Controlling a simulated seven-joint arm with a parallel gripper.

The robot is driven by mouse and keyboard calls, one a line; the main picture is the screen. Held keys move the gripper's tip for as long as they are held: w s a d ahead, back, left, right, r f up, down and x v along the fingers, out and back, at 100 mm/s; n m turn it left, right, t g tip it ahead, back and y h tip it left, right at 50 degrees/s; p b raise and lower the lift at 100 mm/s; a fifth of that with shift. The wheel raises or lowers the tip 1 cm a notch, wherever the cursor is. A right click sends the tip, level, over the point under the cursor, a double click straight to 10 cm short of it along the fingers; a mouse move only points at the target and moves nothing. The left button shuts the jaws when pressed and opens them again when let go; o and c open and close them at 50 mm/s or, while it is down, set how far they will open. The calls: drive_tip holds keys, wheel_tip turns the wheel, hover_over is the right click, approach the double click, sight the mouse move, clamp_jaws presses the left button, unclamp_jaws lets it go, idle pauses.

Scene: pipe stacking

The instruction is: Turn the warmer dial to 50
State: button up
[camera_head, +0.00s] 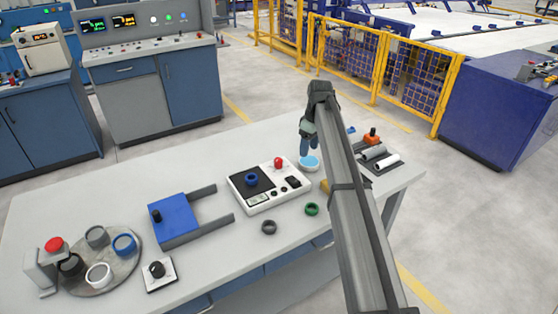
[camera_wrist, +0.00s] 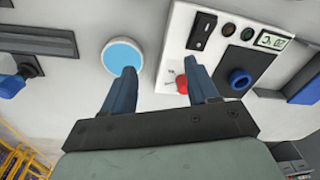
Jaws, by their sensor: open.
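A small white plate (camera_head: 168,280) with a round black knob (camera_head: 157,269) lies at the table's front left. A white device (camera_head: 295,195) stands mid-table with a red knob (camera_head: 278,162), a small display and a dark pad bearing a blue ring (camera_head: 251,179). My gripper (camera_head: 309,149) is open and empty, pointing down above a light-blue disc (camera_head: 310,164). In the wrist view my gripper (camera_wrist: 159,68) spans the gap between the disc (camera_wrist: 122,57) and the red knob (camera_wrist: 182,85).
A blue block with two grey rails (camera_head: 172,218) and a round tray (camera_head: 120,278) of rings stand left. A grey ring (camera_head: 269,228) and a green ring (camera_head: 312,209) lie at the front.

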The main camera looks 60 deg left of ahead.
sight(279, 159)
drive_tip(key=s+a+r+n+t, duration=0.1)
drive_tip(key=s+a+r+n, duration=0.2)
drive_tip(key=s+a+r, duration=0.35)
drive_tip(key=shift+h, duration=0.3)
drive_tip(key=f, duration=0.5)
drive_tip(key=a+f, duration=0.1)
drive_tip(key=f, duration=0.4)
drive_tip(key=s+f, duration=0.1)
drive_tip(key=f, duration=0.4)
drive_tip(key=shift+a, duration=0.3)
drive_tip(key=shift+c, duration=0.2)
drive_tip(key=c, duration=1)
drive_tip(key=shift+m, duration=0.3)
